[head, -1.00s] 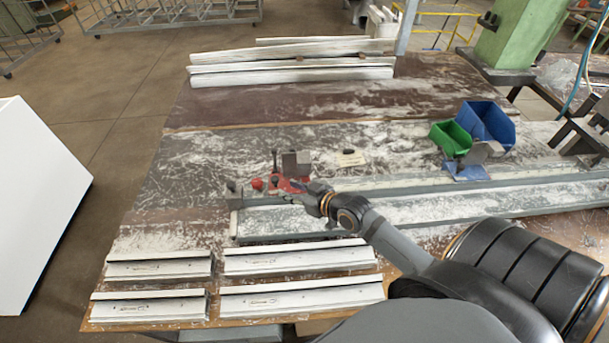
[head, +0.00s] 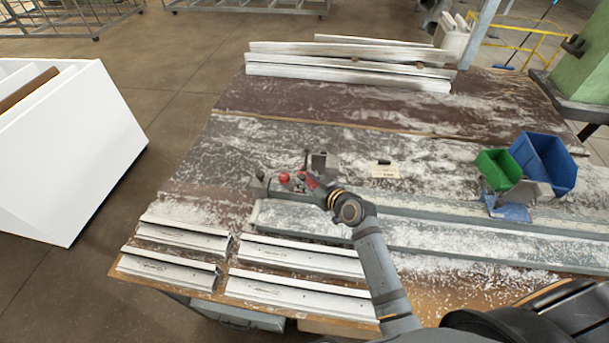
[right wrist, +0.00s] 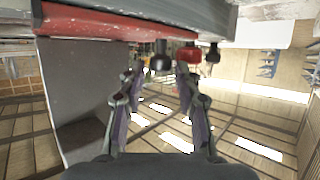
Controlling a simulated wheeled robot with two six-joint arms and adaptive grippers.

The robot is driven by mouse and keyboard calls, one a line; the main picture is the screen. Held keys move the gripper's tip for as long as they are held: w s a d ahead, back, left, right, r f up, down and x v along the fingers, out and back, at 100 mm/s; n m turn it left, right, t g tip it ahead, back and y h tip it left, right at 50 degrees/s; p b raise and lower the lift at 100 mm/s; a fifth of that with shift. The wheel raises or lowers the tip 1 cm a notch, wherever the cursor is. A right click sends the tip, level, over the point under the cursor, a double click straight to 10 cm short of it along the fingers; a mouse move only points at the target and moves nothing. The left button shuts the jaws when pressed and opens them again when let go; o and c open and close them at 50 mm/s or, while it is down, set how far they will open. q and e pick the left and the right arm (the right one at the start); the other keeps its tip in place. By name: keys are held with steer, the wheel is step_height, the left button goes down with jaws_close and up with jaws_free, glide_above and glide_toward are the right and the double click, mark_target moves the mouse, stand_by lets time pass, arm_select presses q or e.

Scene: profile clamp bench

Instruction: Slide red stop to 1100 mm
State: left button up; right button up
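The red stop (head: 309,180) sits near the left end of the long grey rail (head: 455,218) on the bench. A red round knob (head: 285,177) shows just left of it. My right gripper (head: 316,189) is at the stop, and its arm covers part of it. In the right wrist view the red body (right wrist: 110,25) runs across the top. The two fingers of my right gripper (right wrist: 159,75) stand apart there, with a dark knob (right wrist: 160,58) near the gap between their tips. Contact with it cannot be told. My left gripper is not in view.
Blue (head: 543,160) and green (head: 498,168) bins stand at the right behind the rail. A small card (head: 385,171) lies behind the rail. Short white profiles (head: 300,290) lie at the front left, long ones (head: 350,75) at the back. A white box (head: 70,150) stands left.

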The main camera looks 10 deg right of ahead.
steer(key=shift+x, duration=0.9)
jaws_close()
